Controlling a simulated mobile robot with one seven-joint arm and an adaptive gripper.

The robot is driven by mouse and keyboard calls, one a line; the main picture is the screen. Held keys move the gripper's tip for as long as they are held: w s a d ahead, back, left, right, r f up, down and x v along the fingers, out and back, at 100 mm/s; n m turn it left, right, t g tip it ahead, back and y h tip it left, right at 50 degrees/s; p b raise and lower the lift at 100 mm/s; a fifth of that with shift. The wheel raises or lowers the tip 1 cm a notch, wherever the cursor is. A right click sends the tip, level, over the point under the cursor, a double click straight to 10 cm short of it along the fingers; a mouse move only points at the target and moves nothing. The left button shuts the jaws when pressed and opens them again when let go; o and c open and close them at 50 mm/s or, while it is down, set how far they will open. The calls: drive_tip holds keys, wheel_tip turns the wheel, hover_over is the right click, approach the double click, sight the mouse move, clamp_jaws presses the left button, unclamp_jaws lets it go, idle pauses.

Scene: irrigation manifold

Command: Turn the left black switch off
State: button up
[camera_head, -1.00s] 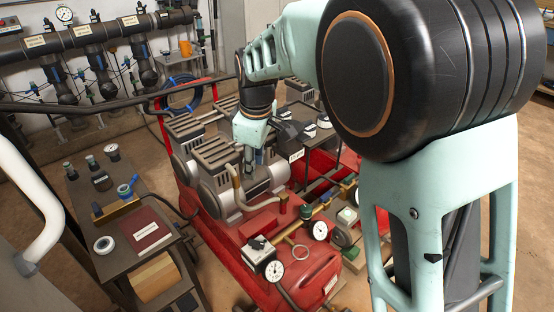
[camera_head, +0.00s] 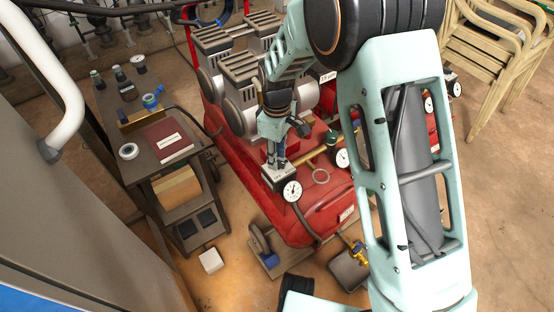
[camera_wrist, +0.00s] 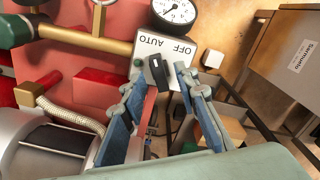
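A black switch lever (camera_wrist: 157,74) stands on a white-topped box marked OFF and AUTO (camera_wrist: 165,46) in the wrist view. The lettering is upside down there. In the head view the box (camera_head: 272,180) sits on the front of the red compressor, beside a round gauge, with its lever mostly hidden by my gripper. My gripper (camera_wrist: 161,70) is open, its two blue-grey fingers on either side of the lever. In the head view my gripper (camera_head: 277,160) points down right at the box. I cannot tell whether a finger touches the lever.
A pressure gauge (camera_head: 291,190) sits close beside the box. A brass pipe and ring (camera_head: 320,173) run to the right, with another gauge (camera_head: 342,158). The red tank (camera_head: 310,215) lies below.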

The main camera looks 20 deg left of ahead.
drive_tip(key=shift+f, duration=0.5)
clamp_jaws()
drive_tip(key=shift+r+m, duration=0.1)
drive_tip(key=shift+m, duration=0.3)
drive_tip(key=shift+m+p, duration=0.65)
drive_tip(key=shift+m, duration=0.35)
drive_tip(key=m+p, duration=0.1)
drive_tip(key=m, duration=0.2)
drive_tip(key=shift+m, duration=0.4)
drive_tip(key=m+p, duration=0.1)
drive_tip(key=m, duration=0.4)
drive_tip(key=shift+w+p, duration=0.1)
drive_tip(key=shift+p, duration=0.25)
drive_tip(key=shift+m, duration=0.4)
